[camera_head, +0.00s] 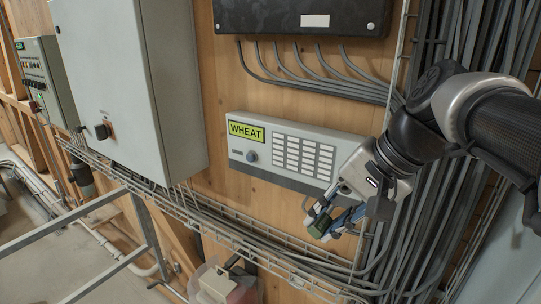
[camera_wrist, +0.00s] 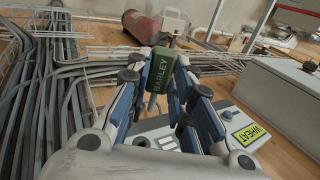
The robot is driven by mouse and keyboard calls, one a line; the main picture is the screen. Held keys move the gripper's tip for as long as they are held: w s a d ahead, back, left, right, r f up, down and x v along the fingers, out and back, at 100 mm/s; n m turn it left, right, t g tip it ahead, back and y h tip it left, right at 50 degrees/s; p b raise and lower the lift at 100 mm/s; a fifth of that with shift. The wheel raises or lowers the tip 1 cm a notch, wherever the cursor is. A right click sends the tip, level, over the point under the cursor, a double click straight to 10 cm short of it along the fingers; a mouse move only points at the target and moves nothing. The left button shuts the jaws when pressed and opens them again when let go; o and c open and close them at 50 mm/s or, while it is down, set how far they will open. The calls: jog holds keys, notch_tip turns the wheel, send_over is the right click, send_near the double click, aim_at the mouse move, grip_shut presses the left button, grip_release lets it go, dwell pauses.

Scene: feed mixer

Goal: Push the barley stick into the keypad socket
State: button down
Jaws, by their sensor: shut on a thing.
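My gripper (camera_head: 332,217) is shut on a green stick, the barley stick (camera_head: 318,224), just below and right of the keypad. In the wrist view the barley stick (camera_wrist: 157,77) shows its BARLEY label between the fingertips of my gripper (camera_wrist: 157,83), with a grey end sticking out. The keypad (camera_head: 282,151) is a light grey wall panel with a yellow WHEAT label, a round blue-grey knob and rows of pale keys. It also shows in the wrist view (camera_wrist: 222,115), partly behind the fingers. The stick is apart from the keypad face.
A wire cable tray (camera_head: 253,232) runs below the keypad, and thick grey cables (camera_head: 437,190) run down the right. A large grey cabinet (camera_head: 130,85) stands out left of the keypad. A black box (camera_head: 300,15) is above. A red cylinder (camera_wrist: 140,25) shows in the wrist view.

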jog(key=shift+w+d+p, duration=0.65)
jog(key=shift+w+d, duration=0.2)
jog(key=shift+w, duration=0.35)
jog(key=shift+w+d+p, duration=0.6)
jog(key=shift+w+d, duration=0.25)
jog(key=shift+w, duration=0.3)
jog(key=shift+w+d+p, duration=0.6)
jog(key=shift+w+p, duration=0.2)
jog(key=shift+w, duration=0.05)
jog(key=shift+w+d+p, duration=0.6)
jog(key=shift+w+p, duration=0.15)
jog(key=shift+w, duration=0.1)
dwell(2.9)
jog(key=c, duration=1.3)
grip_release()
jog(key=shift+c, duration=0.2)
